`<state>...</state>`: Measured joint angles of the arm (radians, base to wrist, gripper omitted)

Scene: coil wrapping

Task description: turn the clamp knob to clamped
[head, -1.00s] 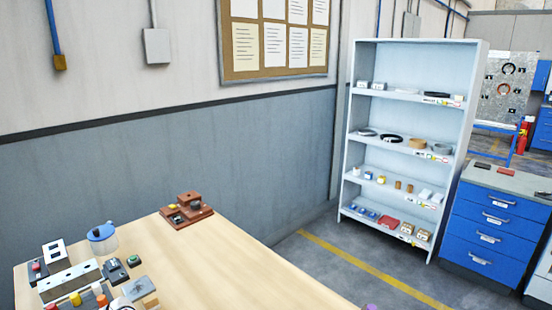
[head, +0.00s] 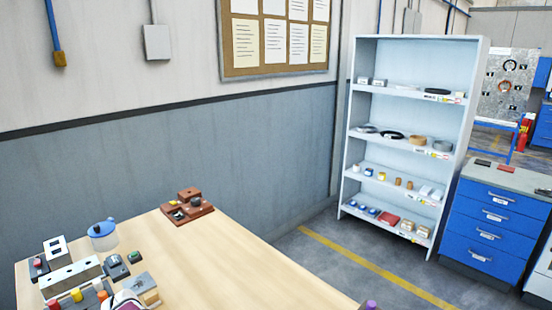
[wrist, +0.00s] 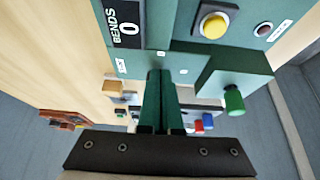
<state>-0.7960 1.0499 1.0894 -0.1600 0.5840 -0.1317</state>
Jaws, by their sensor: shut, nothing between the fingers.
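In the wrist view a green machine housing (wrist: 215,60) fills the top, with a "BENDS 0" panel (wrist: 122,25) and a round yellow button (wrist: 214,25). A green knob (wrist: 234,100) sticks out at the right of the housing. It may be the clamp knob; I see no readable clamp label. My gripper (wrist: 160,76) is shut and empty, its dark fingers together left of the green knob and apart from it. The fingers hide part of what lies behind. The head view does not clearly show the gripper or this knob.
In the head view a wooden table (head: 250,262) has clear room at its middle and right. Small devices and a blue-lidded container (head: 102,235) crowd its left end. A brown wooden fixture (head: 187,207) stands at its far edge. A shelf (head: 350,140) stands beyond.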

